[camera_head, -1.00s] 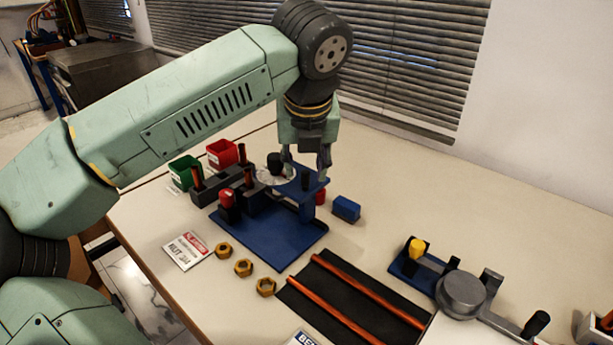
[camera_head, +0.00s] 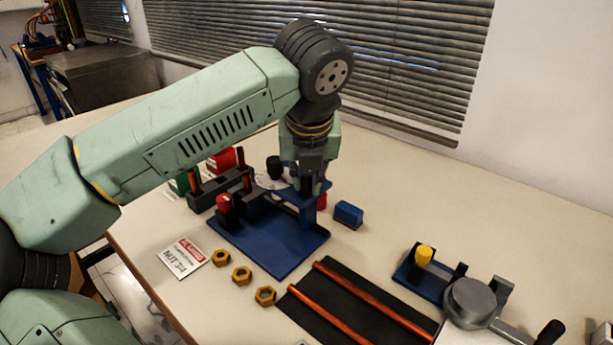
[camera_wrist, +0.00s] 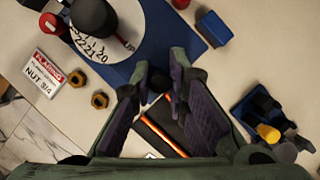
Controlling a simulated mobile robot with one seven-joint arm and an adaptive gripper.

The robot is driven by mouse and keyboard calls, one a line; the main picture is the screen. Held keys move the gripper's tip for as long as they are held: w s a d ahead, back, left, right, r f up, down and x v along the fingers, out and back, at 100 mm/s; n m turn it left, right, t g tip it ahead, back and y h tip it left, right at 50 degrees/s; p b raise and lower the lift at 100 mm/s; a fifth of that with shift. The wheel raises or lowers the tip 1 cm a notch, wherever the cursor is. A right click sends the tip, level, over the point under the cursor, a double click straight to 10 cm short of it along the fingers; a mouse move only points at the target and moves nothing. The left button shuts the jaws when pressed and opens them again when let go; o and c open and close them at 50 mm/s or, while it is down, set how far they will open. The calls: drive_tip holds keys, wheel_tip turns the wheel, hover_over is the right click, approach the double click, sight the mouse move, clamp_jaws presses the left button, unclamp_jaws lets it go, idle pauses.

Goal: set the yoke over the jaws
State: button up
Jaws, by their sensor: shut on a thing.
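The blue rig stands on a blue base plate (camera_head: 270,245), with a blue upper arm (camera_head: 290,190), seemingly the yoke, raised on a post. My gripper (camera_head: 311,180) points down over this arm's right end. Dark grey blocks (camera_head: 215,190), perhaps with the jaws, stand at the plate's left; the jaws themselves are not clear.
A red-topped knob (camera_head: 223,203) stands near the blocks. A blue block (camera_head: 348,214) lies right of the rig. Brass nuts (camera_head: 242,275), a sign card (camera_head: 180,258), a black mat with orange rods (camera_head: 350,310) and a round grey fixture (camera_head: 472,298) lie in front.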

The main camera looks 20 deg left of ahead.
clamp_jaws()
drive_tip(key=shift+a, duration=0.1)
drive_tip(key=w+a, duration=0.1)
drive_tip(key=a, duration=0.2)
drive_tip(key=w+a, duration=0.1)
drive_tip(key=a, duration=0.2)
drive_tip(key=w+a+b, duration=0.1)
drive_tip(key=a, duration=0.2)
drive_tip(key=shift+w, duration=0.2)
drive_tip(key=shift+a+r, duration=0.1)
drive_tip(key=o, duration=0.5)
unclamp_jaws()
drive_tip(key=shift+a, duration=0.1)
drive_tip(key=shift+o, duration=0.7)
